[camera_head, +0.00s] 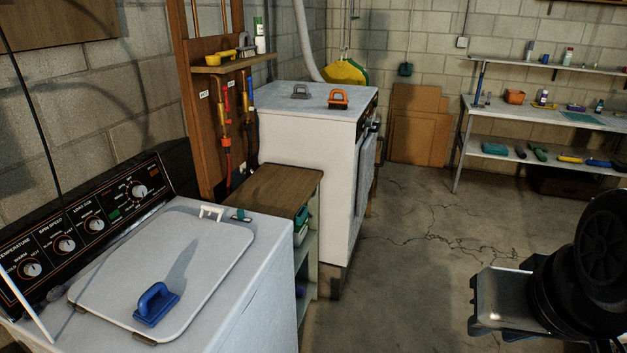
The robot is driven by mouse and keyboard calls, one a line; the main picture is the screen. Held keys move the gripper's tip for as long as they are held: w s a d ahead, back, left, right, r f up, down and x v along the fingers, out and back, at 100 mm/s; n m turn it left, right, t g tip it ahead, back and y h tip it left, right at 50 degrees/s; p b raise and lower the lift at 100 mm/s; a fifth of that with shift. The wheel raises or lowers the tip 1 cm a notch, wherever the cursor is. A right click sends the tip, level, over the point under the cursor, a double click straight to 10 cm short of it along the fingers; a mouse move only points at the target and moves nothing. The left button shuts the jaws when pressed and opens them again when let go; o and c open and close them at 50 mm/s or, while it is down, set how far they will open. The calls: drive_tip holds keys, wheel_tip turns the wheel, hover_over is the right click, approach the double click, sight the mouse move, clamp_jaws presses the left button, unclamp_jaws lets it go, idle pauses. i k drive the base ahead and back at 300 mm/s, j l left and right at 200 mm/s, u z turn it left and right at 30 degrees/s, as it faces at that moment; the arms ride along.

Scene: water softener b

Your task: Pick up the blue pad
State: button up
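The blue pad (156,305) has a raised blue handle and lies on the closed white lid (215,250) of the washing machine, near the lid's front edge at the lower left. It stands apart from other loose things. Dark round links and a grey block of my own body show at the lower right, well to the right of the pad across open floor. I see no gripper fingers in this view.
The washer's control panel (80,235) rises behind the lid. A small wooden-topped shelf unit (275,188) stands between the washer and a white dryer (300,130) holding an orange pad (338,99) and a grey pad (301,91). The cracked concrete floor (400,270) is clear.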

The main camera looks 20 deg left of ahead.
sight(157, 300)
drive_tip(key=i+u, duration=0.2)
drive_tip(key=u, duration=0.2)
drive_tip(key=i+u, duration=0.15)
drive_tip(key=u, duration=0.25)
drive_tip(key=i+l+u, duration=0.1)
drive_tip(key=u, duration=0.3)
drive_tip(key=i+l+u, duration=0.15)
drive_tip(key=u, duration=0.25)
drive_tip(key=i+u, duration=0.2)
drive_tip(key=u, duration=0.2)
drive_tip(key=i+l+u, duration=0.15)
drive_tip(key=u, duration=0.3)
drive_tip(key=i+l+u, duration=0.2)
drive_tip(key=u, duration=0.2)
drive_tip(key=i, duration=0.05)
